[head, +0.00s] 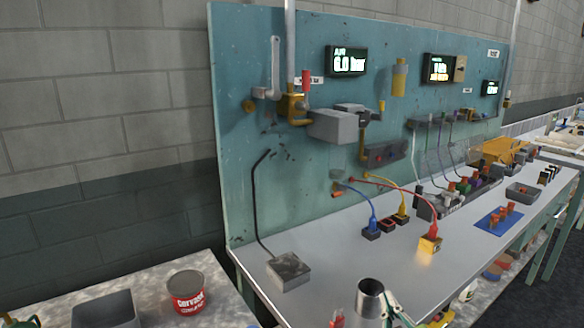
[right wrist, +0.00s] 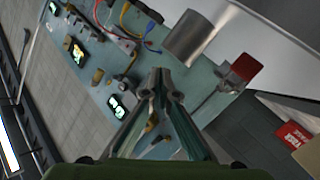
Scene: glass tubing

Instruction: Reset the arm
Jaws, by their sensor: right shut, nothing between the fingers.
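My right gripper (head: 397,310) shows at the bottom edge of the head view, in front of the bench, beside a grey metal cylinder (head: 370,296). Only a small part of it shows there. In the right wrist view its two fingers (right wrist: 163,84) come together at the tips with nothing between them. The metal cylinder (right wrist: 194,40) and a red-ended part (right wrist: 240,70) lie beyond the fingertips in that view, apart from them. My left gripper cannot be made out in the head view.
The bench (head: 330,270) carries a grey box (head: 288,270), a yellow cube (head: 429,243) with a red cable, and a blue mat (head: 499,221). A teal panel (head: 270,150) stands behind. At left, a red can (head: 187,292) stands near a grey tray (head: 105,310).

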